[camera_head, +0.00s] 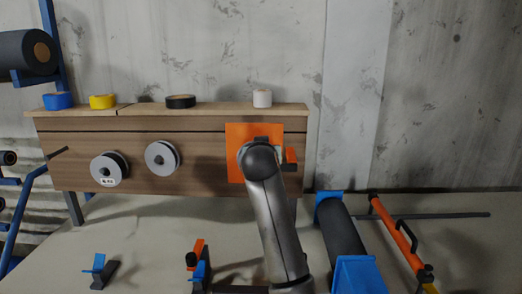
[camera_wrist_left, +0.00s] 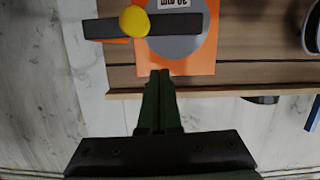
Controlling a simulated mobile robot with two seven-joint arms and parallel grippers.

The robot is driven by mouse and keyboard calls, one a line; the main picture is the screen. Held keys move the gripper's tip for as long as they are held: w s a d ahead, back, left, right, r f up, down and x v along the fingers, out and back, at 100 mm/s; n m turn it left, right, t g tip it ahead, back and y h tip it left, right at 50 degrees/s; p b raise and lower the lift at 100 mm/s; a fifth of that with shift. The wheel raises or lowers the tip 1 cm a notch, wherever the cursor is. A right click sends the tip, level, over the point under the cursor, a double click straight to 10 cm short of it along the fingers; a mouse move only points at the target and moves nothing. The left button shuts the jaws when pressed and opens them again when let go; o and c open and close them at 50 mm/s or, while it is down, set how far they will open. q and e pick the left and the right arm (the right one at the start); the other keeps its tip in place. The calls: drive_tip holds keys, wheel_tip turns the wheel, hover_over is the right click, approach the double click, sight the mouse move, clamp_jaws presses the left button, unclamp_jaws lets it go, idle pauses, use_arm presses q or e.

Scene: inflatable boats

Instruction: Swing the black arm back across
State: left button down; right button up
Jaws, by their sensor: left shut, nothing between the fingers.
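An orange plate (camera_head: 236,133) is fixed on the front of the wooden workbench. In the left wrist view, the plate (camera_wrist_left: 206,62) carries a grey disc (camera_wrist_left: 180,46) with a white label. The black arm (camera_wrist_left: 178,23) lies across the disc and past the plate's edge, with a yellow ball knob (camera_wrist_left: 134,21) on it. My left gripper (camera_wrist_left: 160,76) is shut and empty, its tips over the plate's edge, apart from the black arm in the picture. In the head view, my wrist hides the fingers and most of the black arm. My right gripper is not in view.
Tape rolls, blue (camera_head: 58,100), yellow (camera_head: 102,101), black (camera_head: 181,101) and white (camera_head: 262,98), stand on the bench top (camera_head: 220,108). Two grey-white discs (camera_head: 108,169) (camera_head: 161,157) are on its front. A dark roller (camera_head: 340,228) with blue ends lies at right, beside an orange bar (camera_head: 396,230).

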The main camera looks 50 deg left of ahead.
use_arm(q)
drive_tip(key=b+v, duration=0.1)
drive_tip(key=v, duration=0.9)
drive_tip(key=shift+b, duration=0.35)
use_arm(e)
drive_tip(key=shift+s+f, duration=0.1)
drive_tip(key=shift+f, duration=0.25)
use_arm(q)
drive_tip(key=shift+r, duration=0.15)
